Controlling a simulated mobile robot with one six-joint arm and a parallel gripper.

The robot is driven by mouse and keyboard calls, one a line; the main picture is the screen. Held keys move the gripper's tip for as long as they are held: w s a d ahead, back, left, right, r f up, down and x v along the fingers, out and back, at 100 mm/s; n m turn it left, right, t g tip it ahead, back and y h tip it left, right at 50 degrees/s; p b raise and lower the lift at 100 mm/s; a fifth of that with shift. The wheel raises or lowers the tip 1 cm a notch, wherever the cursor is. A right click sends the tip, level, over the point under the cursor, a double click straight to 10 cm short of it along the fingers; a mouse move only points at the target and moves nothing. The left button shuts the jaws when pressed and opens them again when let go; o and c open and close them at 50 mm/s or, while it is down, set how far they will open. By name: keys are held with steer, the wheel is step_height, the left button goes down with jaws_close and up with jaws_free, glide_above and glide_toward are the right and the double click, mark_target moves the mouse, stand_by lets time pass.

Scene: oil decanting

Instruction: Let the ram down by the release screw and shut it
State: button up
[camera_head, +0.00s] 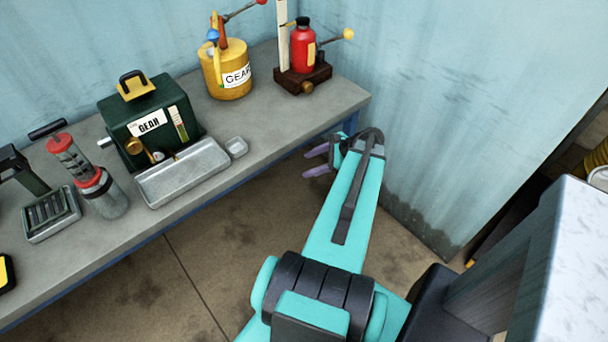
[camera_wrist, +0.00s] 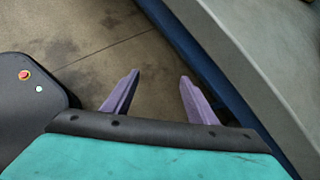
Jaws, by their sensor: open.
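A red bottle-shaped jack (camera_head: 303,50) with a black top stands upright on a dark brown base (camera_head: 290,77) at the far right end of the bench. A small brass knob (camera_head: 307,87) sits low on the front of the base; it looks like the release screw, but its setting is too small to tell. A lever with a yellow ball (camera_head: 348,34) sticks out to the right, and a pale upright strip (camera_head: 282,35) stands on the left. My gripper (camera_head: 306,163) is open and empty, off the bench's front edge, apart from the jack. Its purple fingers show in the wrist view (camera_wrist: 160,78).
The grey bench (camera_head: 262,130) runs along the wall. A yellow gear-oil can (camera_head: 227,70), a dark green gear box (camera_head: 140,115), a metal tray (camera_head: 183,172) and a red-capped cylinder (camera_head: 100,190) stand left of the jack. A corrugated wall (camera_head: 450,110) closes the right side.

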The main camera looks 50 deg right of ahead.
steer(key=shift+n+g+y, duration=0.4)
steer(key=shift+n+g, duration=0.2)
steer(key=shift+n, duration=0.3)
steer(key=shift+w+a+f, duration=0.25)
steer(key=shift+a+f, duration=0.2)
steer(key=shift+a, duration=0.2)
steer(key=shift+w+a+f, duration=0.3)
steer(key=shift+a+f, duration=0.15)
steer(key=shift+a, duration=0.25)
steer(key=shift+w+a+f, duration=0.25)
steer(key=shift+a+f, duration=0.2)
steer(key=shift+a, duration=0.2)
steer(key=shift+c, duration=1.4)
steer(key=w+a+f+n+g+y, duration=0.15)
steer(key=a+f+n+g, duration=0.35)
steer(key=a, duration=0.7)
steer(key=w+a+f+n+g, duration=0.2)
steer(key=a+f+n, duration=0.45)
steer(key=a, duration=0.65)
steer(key=s+a+f+n+g+h, duration=0.3)
steer(key=s+a+f+n, duration=0.2)
steer(key=a+n, duration=0.3)
steer(key=s+a+f+n+g+h, duration=0.3)
steer(key=s+a+f+n, duration=0.1)
steer(key=s+a+n, duration=0.4)
steer(key=shift+s+a+f+g, duration=0.15)
steer(key=shift+a+f+g, duration=0.2)
steer(key=shift+a, duration=0.15)
